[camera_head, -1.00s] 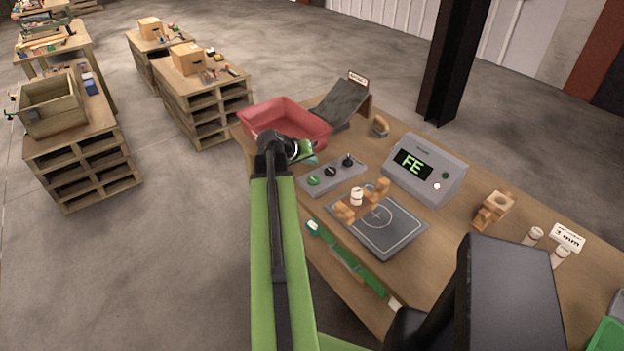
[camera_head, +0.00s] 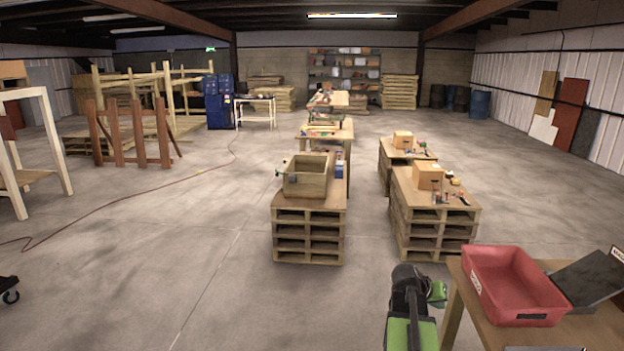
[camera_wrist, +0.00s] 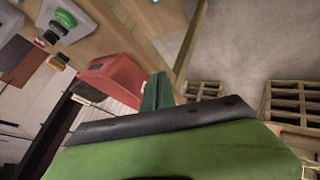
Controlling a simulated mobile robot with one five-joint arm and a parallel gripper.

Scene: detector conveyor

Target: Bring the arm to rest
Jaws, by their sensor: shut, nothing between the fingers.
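My gripper (camera_head: 437,294) is at the bottom of the head view, at the end of my green and black arm. It appears just left of the red tray (camera_head: 514,318) and the wooden bench (camera_head: 452,322). In the wrist view the dark green fingers (camera_wrist: 157,91) are together and hold nothing. The red tray (camera_wrist: 113,72) shows just beyond them in that view. I cannot tell the exact gap between the fingers and the tray.
A dark sloped chute (camera_head: 592,283) stands right of the tray. A green button (camera_wrist: 65,18) shows on the bench in the wrist view. Pallet stacks with a wooden crate (camera_head: 305,180) and a cardboard box (camera_head: 428,176) stand beyond.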

